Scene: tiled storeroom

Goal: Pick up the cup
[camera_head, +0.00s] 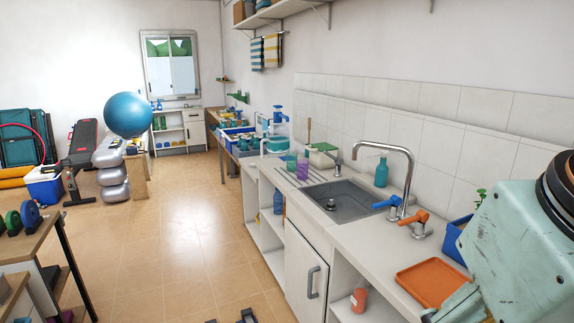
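No thing stands out clearly as the cup. A small orange-red, cup-like container (359,299) with a pale top stands in the open shelf space under the counter. A green, cup-like container (291,163) and a purple container (303,169) stand close together on the counter left of the sink. They are too small to tell whether either is a cup. My pale green arm (515,240) fills the lower right and hides part of the counter.
The counter holds a sink (335,199), a curved tap (408,170), a teal bottle (381,172), an orange tray (431,283) and a blue bin (456,240). A cabinet door (304,271) is shut. The tiled floor (190,240) is largely clear; a table (30,250) stands left.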

